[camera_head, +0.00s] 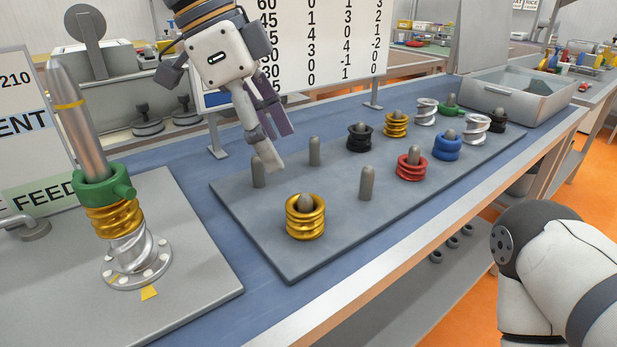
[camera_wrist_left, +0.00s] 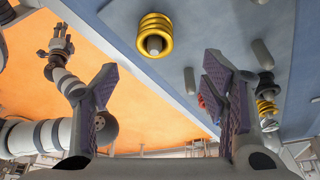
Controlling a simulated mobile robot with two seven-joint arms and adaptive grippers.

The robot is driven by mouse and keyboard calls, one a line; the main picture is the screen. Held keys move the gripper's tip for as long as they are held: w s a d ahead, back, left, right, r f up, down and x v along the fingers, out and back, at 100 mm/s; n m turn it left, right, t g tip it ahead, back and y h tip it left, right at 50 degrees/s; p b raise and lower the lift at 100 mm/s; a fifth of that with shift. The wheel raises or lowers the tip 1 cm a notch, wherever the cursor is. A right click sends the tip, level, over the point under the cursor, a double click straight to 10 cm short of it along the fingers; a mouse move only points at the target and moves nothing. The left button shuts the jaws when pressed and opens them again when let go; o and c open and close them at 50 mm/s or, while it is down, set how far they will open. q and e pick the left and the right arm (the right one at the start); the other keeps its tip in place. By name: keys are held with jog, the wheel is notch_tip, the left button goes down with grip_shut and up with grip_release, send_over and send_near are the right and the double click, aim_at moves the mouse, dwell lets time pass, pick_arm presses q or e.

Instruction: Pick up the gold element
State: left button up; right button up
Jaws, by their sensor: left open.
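A gold element (camera_head: 305,224), a ribbed ring, sits around a grey peg at the near left of the grey pegboard. It also shows in the left wrist view (camera_wrist_left: 155,22), beyond the fingertips near the top. A second gold element (camera_head: 397,126) sits on a peg farther back. My left gripper (camera_head: 277,142) is open and empty above the board's far left edge, up and left of the near gold element and apart from it. In the left wrist view its fingers (camera_wrist_left: 160,72) are spread wide. My right gripper (camera_wrist_left: 61,40) shows small in the left wrist view; its jaw state is unclear.
Bare pegs (camera_head: 314,152) stand beside the near gold element. Black (camera_head: 359,138), red (camera_head: 411,168), blue (camera_head: 447,147), silver and green elements sit on other pegs. At left a tilted rod (camera_head: 84,130) carries stacked green, gold and silver pieces. A grey bin (camera_head: 520,100) stands at the back right.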

aim_at(300, 196)
pick_arm(q)
jog(key=x, duration=1.1)
jog(key=shift+s+d+f, duration=0.1)
jog(key=shift+s, duration=0.25)
jog(key=c, duration=1.5)
